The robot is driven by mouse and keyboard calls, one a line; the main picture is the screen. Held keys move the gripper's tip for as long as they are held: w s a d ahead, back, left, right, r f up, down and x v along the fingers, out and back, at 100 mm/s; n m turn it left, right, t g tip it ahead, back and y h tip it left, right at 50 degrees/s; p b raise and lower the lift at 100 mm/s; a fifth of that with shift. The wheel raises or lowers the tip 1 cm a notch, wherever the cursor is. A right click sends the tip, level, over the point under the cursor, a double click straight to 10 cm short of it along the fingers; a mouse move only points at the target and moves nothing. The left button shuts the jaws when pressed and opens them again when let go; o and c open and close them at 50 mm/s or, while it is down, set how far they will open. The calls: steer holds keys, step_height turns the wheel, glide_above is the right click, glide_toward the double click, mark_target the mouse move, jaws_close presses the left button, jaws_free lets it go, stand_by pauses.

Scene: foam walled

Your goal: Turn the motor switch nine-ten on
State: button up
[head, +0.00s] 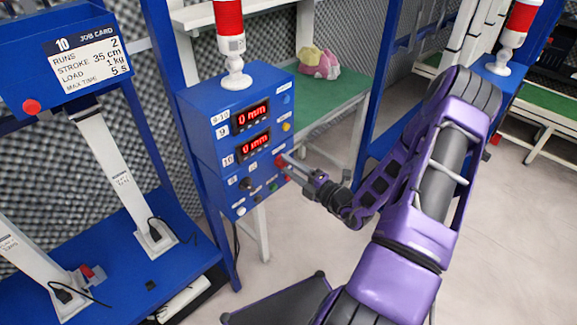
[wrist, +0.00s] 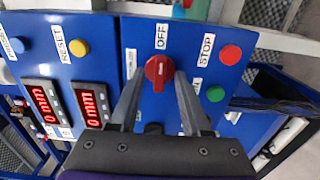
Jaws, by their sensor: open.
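The motor switch is a red rotary knob (wrist: 159,72) on the blue control box (head: 215,135). In the wrist view its grip bar lines up with the OFF label (wrist: 161,37). Another label beside it is partly hidden by a finger. My gripper (wrist: 159,80) is open, with one finger on each side of the knob. I cannot tell whether the fingers touch it. In the head view my gripper (head: 287,163) reaches the box's front from the right and largely covers the knob.
A red STOP button (wrist: 230,54) and a green button (wrist: 215,93) sit close to the right finger in the wrist view. Yellow (wrist: 79,47) and blue (wrist: 18,44) buttons and red displays (wrist: 92,103) lie left. A signal lamp (head: 231,45) stands on the box.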

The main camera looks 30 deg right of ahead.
steer(key=shift+w+a, duration=0.1)
steer(key=shift+w, duration=0.2)
jaws_close()
